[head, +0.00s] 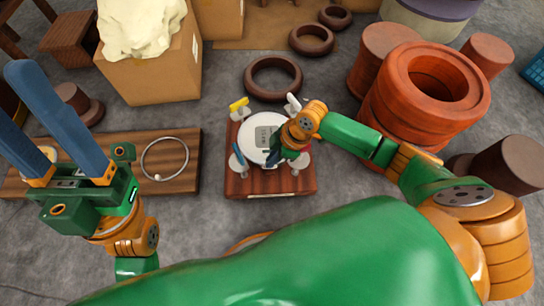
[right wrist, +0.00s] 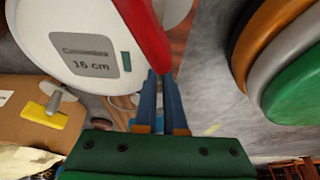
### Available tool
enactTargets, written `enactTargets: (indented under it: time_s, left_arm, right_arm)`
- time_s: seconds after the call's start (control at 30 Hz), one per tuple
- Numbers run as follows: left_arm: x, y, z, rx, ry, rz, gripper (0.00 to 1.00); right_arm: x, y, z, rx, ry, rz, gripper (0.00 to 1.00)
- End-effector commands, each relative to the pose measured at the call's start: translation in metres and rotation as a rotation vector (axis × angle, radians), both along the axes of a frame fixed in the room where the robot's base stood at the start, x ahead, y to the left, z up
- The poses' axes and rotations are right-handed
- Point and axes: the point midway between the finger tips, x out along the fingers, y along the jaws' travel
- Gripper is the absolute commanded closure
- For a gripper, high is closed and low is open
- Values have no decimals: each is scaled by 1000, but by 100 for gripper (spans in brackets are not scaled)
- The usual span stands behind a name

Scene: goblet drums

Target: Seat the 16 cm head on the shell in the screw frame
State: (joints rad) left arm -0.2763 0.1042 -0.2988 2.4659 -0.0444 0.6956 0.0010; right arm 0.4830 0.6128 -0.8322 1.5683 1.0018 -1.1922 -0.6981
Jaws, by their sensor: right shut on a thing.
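The 16 cm head (head: 262,131), a white disc with a grey label, lies level over the screw frame (head: 235,186). Its label reads 16 cm in the right wrist view (right wrist: 85,62). The shell is hidden from above, so I cannot tell whether the head touches it.
The frame has a yellow handle (head: 239,103), a white one (head: 293,102) and a blue one (head: 239,153) around the head. A metal ring (head: 143,160) lies on a wooden board (head: 183,184) at left. Large reddish rings (head: 385,110) stand at right; a brown ring (head: 250,82) lies behind.

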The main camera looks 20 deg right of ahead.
Motion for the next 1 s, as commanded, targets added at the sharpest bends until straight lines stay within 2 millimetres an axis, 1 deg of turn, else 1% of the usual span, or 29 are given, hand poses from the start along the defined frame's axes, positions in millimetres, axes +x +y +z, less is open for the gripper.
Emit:
enactTargets:
  time_s: [0.17,0.37,0.73,0.97,1.0]
  left_arm:
    - [0,0,1,0,1,0,50]
    - [0,0,7,0,1,0,50]
    - [0,0,6,1,2,0,50]
    - [0,0,6,1,2,0,50]
    - [0,0,6,1,2,1,50]
  right_arm:
    - [0,0,1,0,0,0,100]
    - [0,0,2,0,0,-1,100]
    - [0,0,-4,0,0,-1,100]
    - [0,0,-5,0,0,0,100]
    - [0,0,-5,0,0,0,84]
